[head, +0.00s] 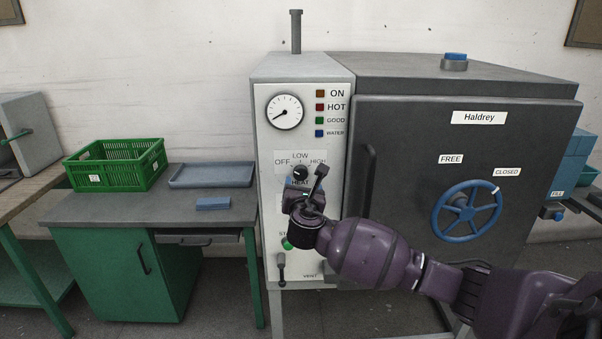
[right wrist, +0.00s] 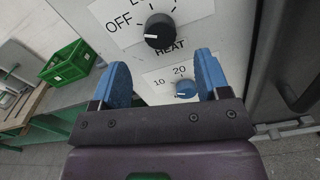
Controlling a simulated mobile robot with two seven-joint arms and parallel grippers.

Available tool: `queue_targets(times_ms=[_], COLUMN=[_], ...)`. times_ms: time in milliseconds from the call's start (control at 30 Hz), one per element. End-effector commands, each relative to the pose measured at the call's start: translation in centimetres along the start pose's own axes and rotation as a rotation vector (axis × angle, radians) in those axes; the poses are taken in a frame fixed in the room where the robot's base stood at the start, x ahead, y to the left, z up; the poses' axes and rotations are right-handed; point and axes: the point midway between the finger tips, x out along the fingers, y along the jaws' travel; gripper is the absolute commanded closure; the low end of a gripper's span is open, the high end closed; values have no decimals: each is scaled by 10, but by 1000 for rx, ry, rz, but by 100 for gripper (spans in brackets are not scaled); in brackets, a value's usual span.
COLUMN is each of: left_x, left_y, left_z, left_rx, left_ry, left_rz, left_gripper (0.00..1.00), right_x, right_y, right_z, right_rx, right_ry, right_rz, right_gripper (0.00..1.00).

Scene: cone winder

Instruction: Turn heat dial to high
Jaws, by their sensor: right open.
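The heat dial (head: 300,172) is a round black knob on the white panel of the grey machine, with OFF, LOW and HIGH printed around it and HEAT below. In the right wrist view the knob (right wrist: 159,31) has a white mark on its left, on the side of OFF. My right gripper (head: 305,179) is in front of the panel, just at the dial's lower edge in the picture. In the right wrist view its blue fingers (right wrist: 160,64) are spread, with nothing between them, and the knob appears beyond the tips. My left gripper is out of view.
A smaller blue dial (right wrist: 187,89) marked 10 and 20 sits below the heat dial. A green button (head: 287,243) and a vent lever (head: 281,268) are lower. The door handle (head: 368,185) stands right of the panel. A green crate (head: 115,172) is on the left bench.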

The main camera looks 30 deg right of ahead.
Motion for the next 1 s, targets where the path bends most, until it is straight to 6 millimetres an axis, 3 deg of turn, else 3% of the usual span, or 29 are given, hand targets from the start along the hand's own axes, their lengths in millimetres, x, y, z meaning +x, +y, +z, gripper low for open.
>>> queue_targets(times_ms=[300,500,967,1000], left_x=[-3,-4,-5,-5], left_y=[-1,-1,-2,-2], left_z=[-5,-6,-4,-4], left_rx=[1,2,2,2], left_ry=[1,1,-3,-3], left_rz=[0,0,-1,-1], left_gripper=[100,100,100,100], right_x=[49,68,76,76], right_y=[0,0,0,0], right_z=[0,0,-1,-1], right_rx=[2,3,4,4], right_ry=[1,1,2,2], right_rz=[-1,0,1,1], right_gripper=[31,31,31,37])
